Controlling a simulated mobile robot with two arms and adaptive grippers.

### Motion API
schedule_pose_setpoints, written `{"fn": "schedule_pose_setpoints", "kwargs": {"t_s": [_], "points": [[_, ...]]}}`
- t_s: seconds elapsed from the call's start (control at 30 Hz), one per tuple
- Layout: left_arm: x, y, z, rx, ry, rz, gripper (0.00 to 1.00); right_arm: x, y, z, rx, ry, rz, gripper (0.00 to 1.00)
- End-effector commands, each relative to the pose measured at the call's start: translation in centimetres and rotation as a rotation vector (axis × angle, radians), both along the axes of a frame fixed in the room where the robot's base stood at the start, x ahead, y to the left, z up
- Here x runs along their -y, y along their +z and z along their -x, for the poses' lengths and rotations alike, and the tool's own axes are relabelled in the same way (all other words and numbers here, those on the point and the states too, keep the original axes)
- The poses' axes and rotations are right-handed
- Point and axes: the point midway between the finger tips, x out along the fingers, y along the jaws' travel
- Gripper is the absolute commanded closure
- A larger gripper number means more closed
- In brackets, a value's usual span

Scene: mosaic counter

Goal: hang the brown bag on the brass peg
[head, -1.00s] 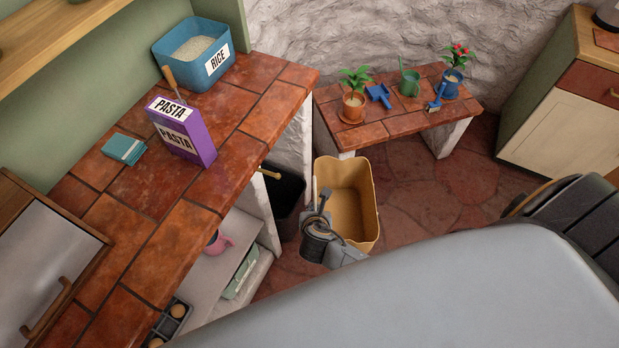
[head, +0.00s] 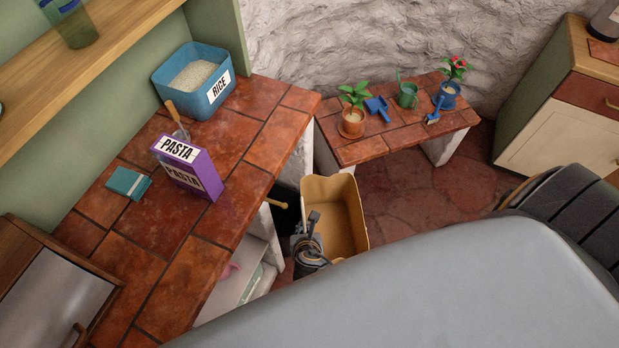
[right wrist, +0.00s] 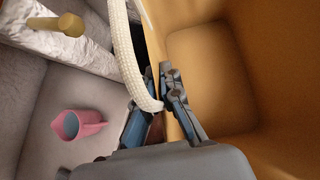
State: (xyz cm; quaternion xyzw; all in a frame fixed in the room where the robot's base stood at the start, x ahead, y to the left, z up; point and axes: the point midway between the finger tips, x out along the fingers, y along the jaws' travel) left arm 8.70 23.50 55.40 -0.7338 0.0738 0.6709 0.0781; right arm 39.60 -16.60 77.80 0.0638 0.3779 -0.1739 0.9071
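The brown bag (head: 347,220), open-topped and yellowish tan, is beside the counter's end in the head view. Its wall and inside fill the right of the right wrist view (right wrist: 215,75). A pale rope handle (right wrist: 127,50) arches up from its near rim. My right gripper (head: 308,243) is at the bag's left side; in the wrist view its fingers (right wrist: 160,105) close around the rim where the handle meets it. The brass peg (head: 277,204) juts from the counter's end, left of the bag, and shows at upper left in the wrist view (right wrist: 58,24). The bag is off the peg. My left gripper is out of view.
The tiled counter (head: 150,265) carries a pasta box (head: 188,168) and a rice bin (head: 192,82). A low tiled table (head: 400,133) with plants stands behind the bag. A pink jug (right wrist: 78,124) sits on the shelf below the counter.

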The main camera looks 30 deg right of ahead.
Motion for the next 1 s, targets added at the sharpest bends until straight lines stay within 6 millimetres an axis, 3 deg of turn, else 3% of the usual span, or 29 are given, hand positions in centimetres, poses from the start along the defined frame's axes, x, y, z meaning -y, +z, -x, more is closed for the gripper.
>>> {"fn": "schedule_pose_setpoints", "kwargs": {"t_s": [1.0], "points": [[0.1, -4.5, -0.1, 0.002, 0.000, 0.001, 0.64, -3.8, -0.7, -4.9, 0.001, -0.001, 0.000, 1.00]]}}
